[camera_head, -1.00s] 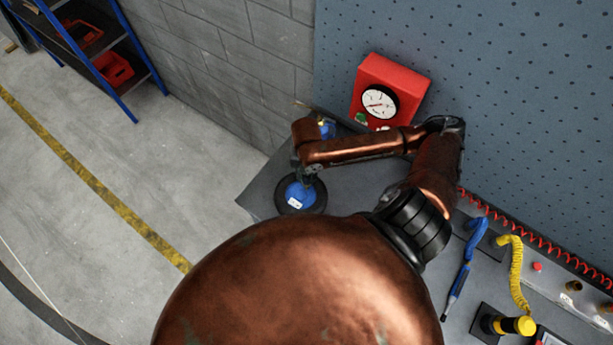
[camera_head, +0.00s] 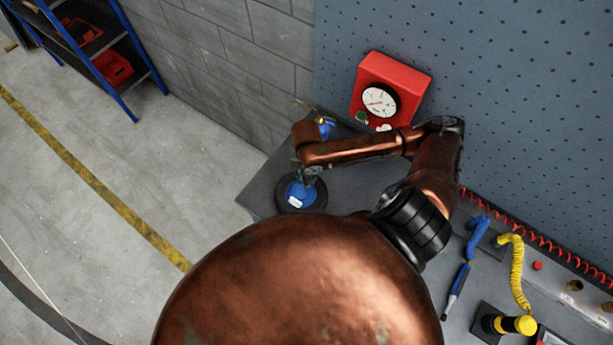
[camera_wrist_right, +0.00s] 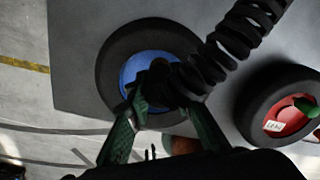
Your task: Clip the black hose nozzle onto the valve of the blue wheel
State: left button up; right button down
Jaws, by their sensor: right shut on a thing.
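The blue wheel, a black tyre with a blue hub, lies flat on the bench; it shows in the head view (camera_head: 294,206) and the right wrist view (camera_wrist_right: 118,48). My right gripper (camera_head: 308,178) is over this wheel. In the wrist view its green fingers (camera_wrist_right: 165,104) are shut on the black hose nozzle (camera_wrist_right: 172,84), at the end of a black coiled hose (camera_wrist_right: 240,35). The nozzle is over the hub. The valve is hidden, so I cannot tell whether they touch. My left gripper is not in view.
A red wheel (camera_wrist_right: 273,121) with a white tag lies to the right in the wrist view. A red gauge box (camera_head: 414,76) stands by the pegboard. A blue tool (camera_head: 461,278) and a yellow coiled hose (camera_head: 516,265) are at the bench's right. The bench edge is close left of the blue wheel.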

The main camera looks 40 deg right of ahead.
jog(key=shift+f, duration=0.65)
jog(key=c, duration=1.6)
grip_release()
notch_tip(320, 180, up, 12)
jog(key=shift+r, duration=0.1)
jog(key=shift+a, duration=0.1)
